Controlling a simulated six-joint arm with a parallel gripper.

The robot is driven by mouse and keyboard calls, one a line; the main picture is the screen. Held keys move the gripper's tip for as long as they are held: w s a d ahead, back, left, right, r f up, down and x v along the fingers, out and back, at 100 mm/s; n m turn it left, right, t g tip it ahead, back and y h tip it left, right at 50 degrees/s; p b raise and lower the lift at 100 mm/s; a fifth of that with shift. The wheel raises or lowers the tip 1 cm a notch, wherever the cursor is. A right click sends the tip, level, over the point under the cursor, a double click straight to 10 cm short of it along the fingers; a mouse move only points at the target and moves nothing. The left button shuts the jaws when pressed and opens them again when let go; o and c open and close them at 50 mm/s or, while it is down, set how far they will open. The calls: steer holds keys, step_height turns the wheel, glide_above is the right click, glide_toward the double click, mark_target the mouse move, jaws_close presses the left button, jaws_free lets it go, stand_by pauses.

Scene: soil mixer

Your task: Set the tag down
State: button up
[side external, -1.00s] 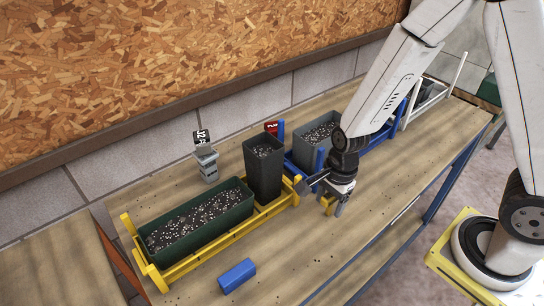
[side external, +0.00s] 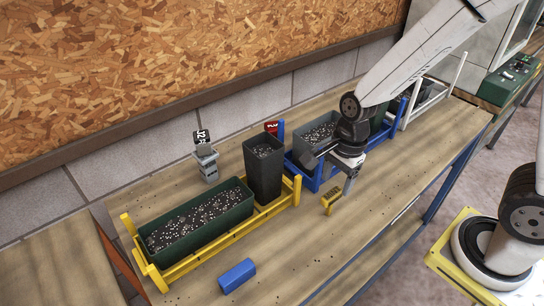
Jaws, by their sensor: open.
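A small yellow tag (side external: 331,201) with dark marks on its top stands on the wooden bench, right of the yellow rack. My gripper (side external: 330,174) is open and empty above and behind the tag, apart from it. It is in front of the blue rack (side external: 309,181) and partly hides that rack and the grey planter in it.
The yellow rack (side external: 199,256) holds a long green planter (side external: 205,238) and a tall dark pot (side external: 264,178), both with speckled soil. A grey stand with a display (side external: 207,162) is behind. A blue block (side external: 237,276) lies in front. Bench front right of it is clear.

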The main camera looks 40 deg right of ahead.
steer(key=shift+d+r, duration=0.2)
steer(key=shift+r, duration=1.1)
steer(key=shift+d+r, duration=0.15)
steer(key=shift+r, duration=1.15)
steer(key=n, duration=0.1)
steer(key=d+n, duration=0.1)
steer(key=n, duration=0.2)
steer(key=shift+s+d+f+t, duration=0.15)
steer(key=shift+d+f+t, duration=0.05)
steer(key=shift+f+t, duration=0.1)
steer(key=d+n, duration=0.1)
steer(key=n, duration=0.3)
steer(key=s+d+f+n+t+h, duration=0.1)
steer(key=n, duration=0.4)
steer(key=d+n+t, duration=0.1)
steer(key=d+n, duration=0.1)
steer(key=n, duration=0.3)
steer(key=shift+s+f, duration=0.25)
steer(key=shift+f, duration=0.05)
